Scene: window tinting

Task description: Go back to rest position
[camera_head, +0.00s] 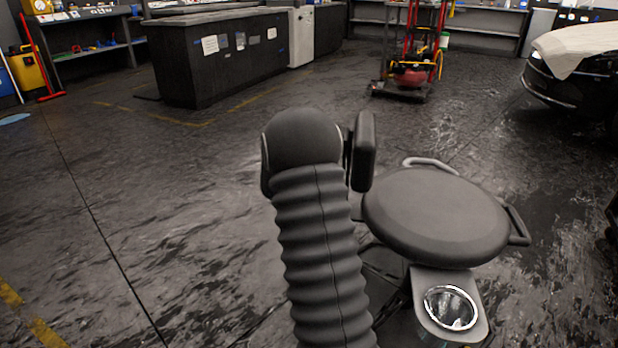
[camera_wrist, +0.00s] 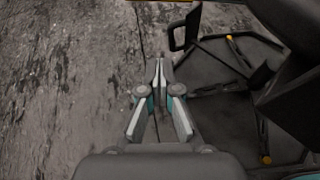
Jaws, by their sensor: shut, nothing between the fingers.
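My gripper (camera_wrist: 160,72) is in the wrist view, its fingers brought together with nothing between them. It points down over the bare dark floor (camera_wrist: 65,80). In the head view my ribbed arm rises at the middle of the picture and hides the gripper. No separate task object is in hand.
A stool with a round black seat (camera_head: 435,215) stands just right of my arm, close to it. A dark counter (camera_head: 215,65) stands at the back left. A red wheeled cart (camera_head: 408,75) stands at the back, and a dark car (camera_head: 575,75) at the right.

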